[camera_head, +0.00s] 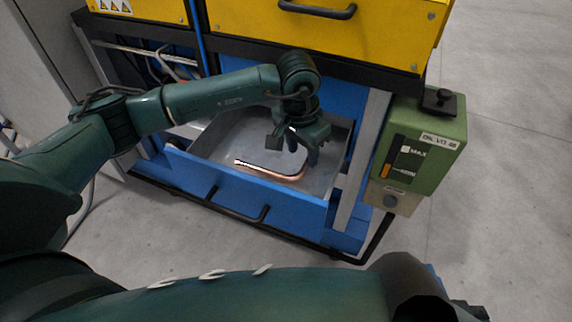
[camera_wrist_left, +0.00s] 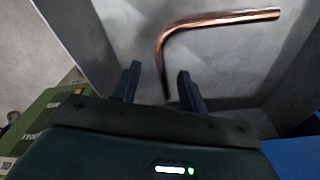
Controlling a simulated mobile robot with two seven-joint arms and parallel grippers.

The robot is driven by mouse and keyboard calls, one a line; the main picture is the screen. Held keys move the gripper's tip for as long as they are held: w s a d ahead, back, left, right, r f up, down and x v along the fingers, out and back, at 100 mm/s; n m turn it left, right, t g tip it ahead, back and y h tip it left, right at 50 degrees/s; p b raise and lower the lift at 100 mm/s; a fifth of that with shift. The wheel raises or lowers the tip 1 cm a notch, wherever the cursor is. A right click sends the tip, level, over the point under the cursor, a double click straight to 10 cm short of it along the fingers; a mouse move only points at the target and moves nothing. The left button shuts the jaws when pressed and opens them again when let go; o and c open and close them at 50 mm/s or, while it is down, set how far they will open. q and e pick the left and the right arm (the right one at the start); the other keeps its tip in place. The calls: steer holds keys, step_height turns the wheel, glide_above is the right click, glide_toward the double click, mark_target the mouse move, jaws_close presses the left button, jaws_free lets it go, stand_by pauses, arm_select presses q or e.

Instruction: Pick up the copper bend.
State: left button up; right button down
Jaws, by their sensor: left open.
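The copper bend (camera_head: 270,171) lies in the grey metal tray of an open blue drawer (camera_head: 250,212). One leg runs along the front of the tray and the other turns toward the back right. My left gripper (camera_head: 293,158) is over the right part of the tray, open, close to the bend. In the left wrist view the bend (camera_wrist_left: 215,22) shows ahead of the open fingers (camera_wrist_left: 157,85). Its shorter leg ends near the right-hand finger in that picture. My right gripper cannot be made out.
A green oil box (camera_head: 425,140) stands just right of the drawer. A yellow machine housing (camera_head: 345,35) with a black handle overhangs the back. A black handle (camera_head: 237,207) is on the drawer front. The drawer walls surround the bend. Open floor lies right.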

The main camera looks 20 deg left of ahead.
mark_target(303, 168)
arm_select(q)
step_height(303, 168, down, 5)
steer(key=shift+w, duration=0.15)
steer(key=shift+c, duration=0.4)
jaws_close()
